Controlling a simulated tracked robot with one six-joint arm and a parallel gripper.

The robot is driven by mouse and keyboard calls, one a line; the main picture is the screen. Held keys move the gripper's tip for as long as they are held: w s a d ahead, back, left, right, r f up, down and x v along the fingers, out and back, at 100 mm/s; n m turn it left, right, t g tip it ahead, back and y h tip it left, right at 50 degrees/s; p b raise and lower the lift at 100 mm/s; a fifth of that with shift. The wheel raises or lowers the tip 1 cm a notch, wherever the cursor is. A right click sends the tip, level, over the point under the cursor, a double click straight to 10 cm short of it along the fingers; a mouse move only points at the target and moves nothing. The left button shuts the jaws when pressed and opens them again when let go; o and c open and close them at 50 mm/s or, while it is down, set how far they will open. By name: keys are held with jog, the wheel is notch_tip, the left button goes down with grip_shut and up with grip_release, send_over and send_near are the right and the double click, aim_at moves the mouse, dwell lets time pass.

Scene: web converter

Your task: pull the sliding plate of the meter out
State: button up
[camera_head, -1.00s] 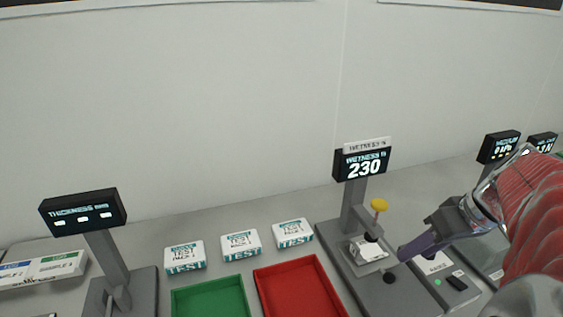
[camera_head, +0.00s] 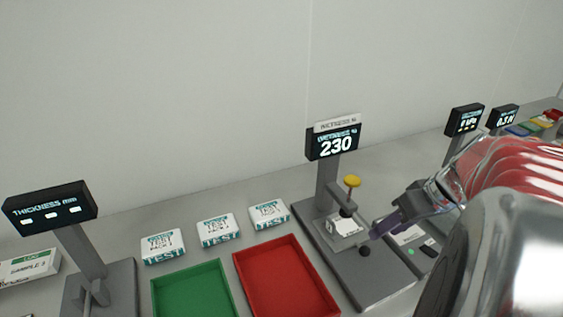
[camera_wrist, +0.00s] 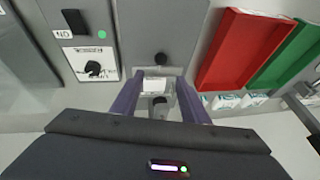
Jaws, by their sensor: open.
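The wetness meter (camera_head: 333,143) has a grey base and column, a display reading 230 and a yellow-topped knob (camera_head: 352,181). A white piece (camera_head: 345,226) lies on its sliding plate, under the column. A round black knob (camera_head: 364,250) is at the plate's front; it also shows in the wrist view (camera_wrist: 161,60). My gripper (camera_head: 375,232) is open, with its purple fingers above and just right of the black knob. In the wrist view my gripper (camera_wrist: 159,80) has its fingers apart on either side of the plate area, with the knob beyond the tips. Contact is not visible.
A red tray (camera_head: 240,272) and a green tray (camera_head: 158,298) lie left of the meter, with several test packs (camera_head: 219,230) behind. A thickness meter (camera_head: 50,208) stands at far left. A panel with a black switch (camera_wrist: 74,20) and dial is close beside my gripper.

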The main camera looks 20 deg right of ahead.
aim_at(366, 246)
jog(key=x, duration=0.9)
jog(key=shift+w+f, duration=0.1)
jog(key=shift+f, duration=0.3)
jog(key=shift+c, duration=0.5)
grip_shut()
